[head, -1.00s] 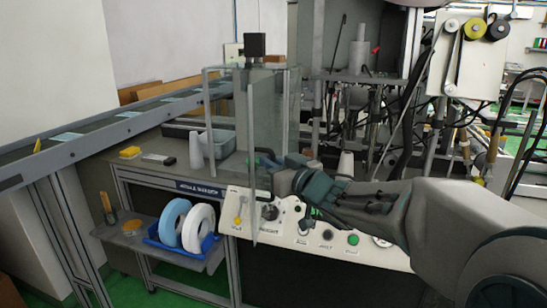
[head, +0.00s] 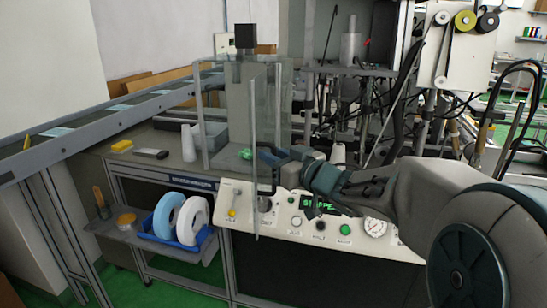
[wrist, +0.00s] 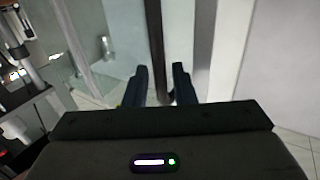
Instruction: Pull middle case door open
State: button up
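The clear case (head: 204,120) stands on the machine bench, with thin grey posts. Its glass door (head: 254,205) stands ajar, with its free edge swung out in front of the control panel. My gripper (head: 270,158) is at the door, just right of this edge, partly hidden by glass and my wrist. I cannot tell whether either finger touches the bar. A small green thing (head: 246,154) shows inside the case.
The control panel (head: 300,222) with knobs lies below my arm. A conveyor (head: 100,122) runs along the left. A lower shelf (head: 150,250) bears a blue rack (head: 205,236) with rolls. Machinery (head: 375,85) crowds the right. Green floor lies below.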

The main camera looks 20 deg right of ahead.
jog(key=shift+s+f, duration=0.1)
jog(key=p+v, duration=0.1)
jog(key=v, duration=1.2)
jog(key=shift+s+d, duration=0.2)
jog(key=shift+s, duration=0.05)
jog(key=w+d+r+m+h+p, duration=0.1)
jog(key=w+d+m+h+p, duration=0.2)
jog(key=h, duration=0.3)
jog(key=s+a+f+m+g+h+p, duration=0.1)
jog(key=s+a+f+g+p, duration=0.2)
jog(key=s+a+f+g, duration=0.1)
jog(key=s+a+f+m+g+h+p, duration=0.1)
jog(key=s+a+f+g+p, duration=0.3)
jog(key=s+g, duration=0.5)
jog(key=s+a, duration=0.2)
jog(key=shift+s+a+f+m, duration=0.15)
jog(key=shift+s+a+m, duration=0.15)
jog(key=shift+a+m, duration=0.1)
